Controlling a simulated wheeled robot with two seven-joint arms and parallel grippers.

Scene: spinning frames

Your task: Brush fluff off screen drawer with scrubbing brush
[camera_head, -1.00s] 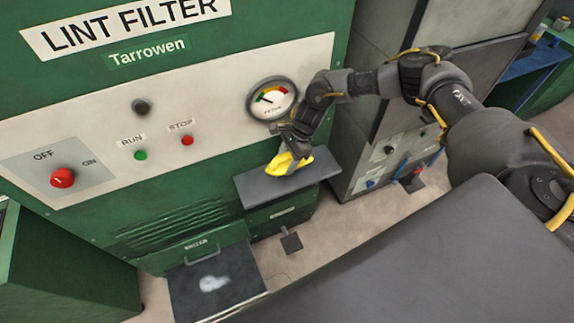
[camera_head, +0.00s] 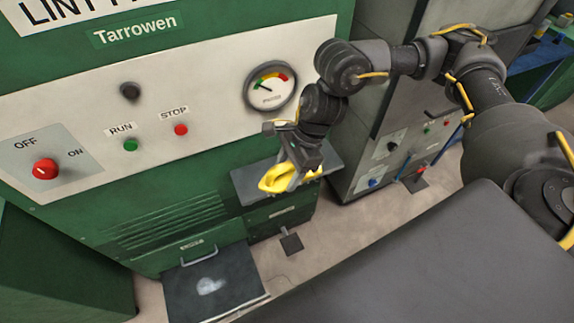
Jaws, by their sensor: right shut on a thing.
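The lint filter machine (camera_head: 165,40) is green with a pale control panel. Its screen drawer (camera_head: 232,278) is pulled out at the bottom, and a patch of whitish fluff (camera_head: 210,286) lies on its dark screen. My right gripper (camera_head: 292,182) is shut on a yellow scrubbing brush (camera_head: 278,180). It holds the brush in front of the grey shelf, up and to the right of the drawer. The brush's bristles cannot be made out. My left gripper is not in view.
The grey shelf (camera_head: 322,163) juts from the machine beside the drawer. A pedal (camera_head: 291,243) stands on the floor below it. The panel carries a red OFF/ON knob (camera_head: 45,168), RUN and STOP buttons and a gauge (camera_head: 270,86). A grey cabinet (camera_head: 385,150) stands to the right.

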